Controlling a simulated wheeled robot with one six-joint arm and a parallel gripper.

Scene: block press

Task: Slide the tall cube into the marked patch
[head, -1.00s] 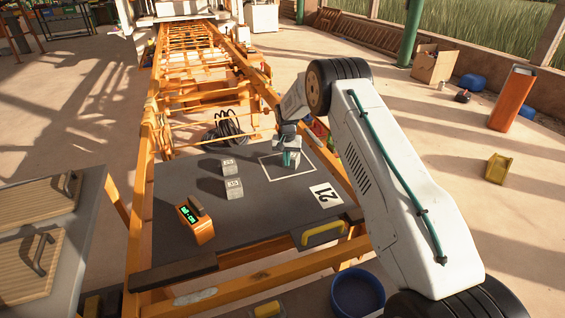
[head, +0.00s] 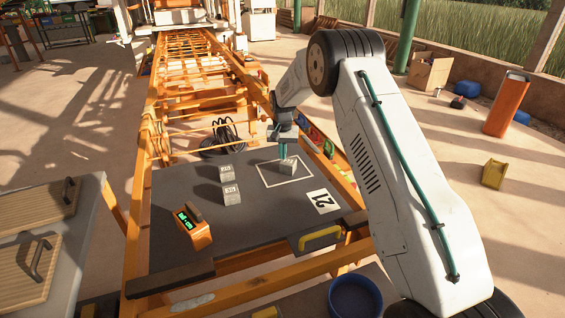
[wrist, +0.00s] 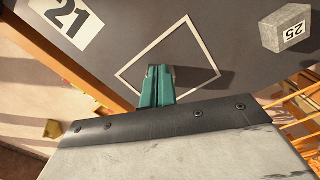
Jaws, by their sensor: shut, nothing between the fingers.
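Two more grey cubes, one farther (head: 226,173) and one nearer (head: 231,194), stand left of the patch.
A white card marked 21 (head: 323,201) lies right of the patch. An orange device with a green display (head: 194,228) stands at the table's left front. A yellow handle (head: 320,237) is at the front edge. Black cable (head: 222,137) lies beyond the table.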

